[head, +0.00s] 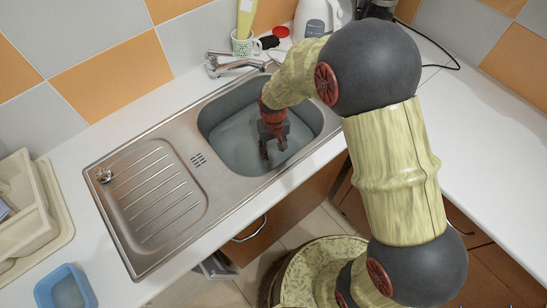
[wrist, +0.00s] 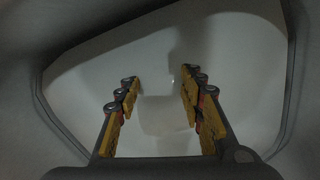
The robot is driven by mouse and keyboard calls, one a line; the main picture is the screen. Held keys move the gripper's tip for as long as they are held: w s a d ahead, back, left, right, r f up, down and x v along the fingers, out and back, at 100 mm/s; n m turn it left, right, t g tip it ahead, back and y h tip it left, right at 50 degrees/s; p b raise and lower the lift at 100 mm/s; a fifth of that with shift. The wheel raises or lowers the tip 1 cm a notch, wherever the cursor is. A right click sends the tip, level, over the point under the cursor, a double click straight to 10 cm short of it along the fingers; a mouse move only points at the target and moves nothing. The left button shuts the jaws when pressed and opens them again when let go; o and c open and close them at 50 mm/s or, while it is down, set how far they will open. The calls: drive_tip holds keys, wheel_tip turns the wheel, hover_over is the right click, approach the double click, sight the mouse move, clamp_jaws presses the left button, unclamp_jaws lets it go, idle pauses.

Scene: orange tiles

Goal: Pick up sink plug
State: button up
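My gripper (head: 274,150) reaches down into the sink basin (head: 222,143) and points at its floor. In the wrist view my gripper (wrist: 160,84) has its yellow-padded fingers spread apart, with nothing between them except the pale basin floor. I cannot make out a sink plug for certain. A small shiny metal piece (head: 104,175), possibly the plug, sits at the left corner of the drainboard, well away from my gripper. The arm and gripper hide part of the basin.
The tap (head: 232,66) stands behind the basin. A patterned cup (head: 244,45), a red lid-like thing (head: 281,32) and a white kettle (head: 312,20) stand at the back. A beige rack (head: 25,205) and a blue tub (head: 65,290) are at left. The right counter is largely clear.

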drive_tip(key=shift+r, duration=0.1)
drive_tip(key=shift+c, duration=0.2)
clamp_jaws()
